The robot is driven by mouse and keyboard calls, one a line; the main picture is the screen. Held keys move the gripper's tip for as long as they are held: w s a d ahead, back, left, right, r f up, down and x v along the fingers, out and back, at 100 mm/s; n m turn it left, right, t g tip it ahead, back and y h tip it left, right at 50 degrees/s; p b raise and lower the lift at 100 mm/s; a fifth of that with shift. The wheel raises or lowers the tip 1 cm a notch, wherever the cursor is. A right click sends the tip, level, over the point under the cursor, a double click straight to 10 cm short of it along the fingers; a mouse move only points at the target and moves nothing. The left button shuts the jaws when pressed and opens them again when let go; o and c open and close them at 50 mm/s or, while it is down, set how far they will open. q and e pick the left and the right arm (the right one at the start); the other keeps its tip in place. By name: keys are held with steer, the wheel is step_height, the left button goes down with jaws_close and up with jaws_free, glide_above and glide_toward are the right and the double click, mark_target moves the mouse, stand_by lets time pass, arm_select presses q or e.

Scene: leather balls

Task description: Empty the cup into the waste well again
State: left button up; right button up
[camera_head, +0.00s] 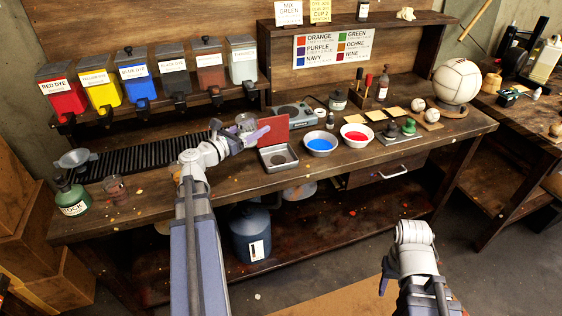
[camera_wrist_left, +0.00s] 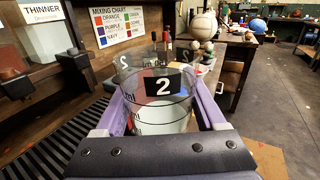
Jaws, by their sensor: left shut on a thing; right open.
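My left gripper (camera_head: 250,131) is shut on a clear cup (camera_head: 245,121). In the left wrist view the cup (camera_wrist_left: 160,92) stands between the two purple fingers with a black "2" label, and its lower part looks pale; I cannot tell how much liquid is inside. The cup is above the bench, at the right end of the black slatted rack. A square metal well (camera_head: 278,157) with a raised red lid (camera_head: 266,133) is just right of and below the gripper; it may be the waste well. My right gripper (camera_head: 384,276) is open, low in front of the bench, partly hidden by its arm.
Dye dispensers (camera_head: 137,77) line the back. The bench front is mostly clear.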

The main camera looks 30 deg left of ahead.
arm_select(q)
steer(key=w+d+f+n+y+b, duration=0.1)
steer(key=w+d+f+b, duration=0.2)
steer(key=w+d+f, duration=0.1)
steer(key=w+d+f+n+y+b, duration=0.1)
steer(key=w+d+f+y+b, duration=0.1)
steer(key=w+d+f+b, duration=0.2)
steer(key=w+d+f+n+y+b, duration=0.1)
steer(key=w+d+f+y+b, duration=0.1)
steer(key=w, duration=0.5)
steer(key=shift+w+d+f+b, duration=0.1)
steer(key=shift+d+f+b, duration=0.25)
steer(key=shift+d, duration=0.2)
steer(key=shift+w+d+f+b, duration=0.15)
steer(key=shift+d+f+b, duration=0.15)
steer(key=shift+d, duration=0.25)
steer(key=shift+w+d+f+b, duration=0.1)
steer(key=shift+d+f+b, duration=0.15)
steer(key=shift+d+b, duration=0.25)
steer(key=shift+w+d+f+n+y, duration=0.1)
steer(key=shift+w+d+n+y, duration=0.1)
steer(key=shift+d+n+y, duration=0.15)
steer(key=shift+a, duration=0.1)
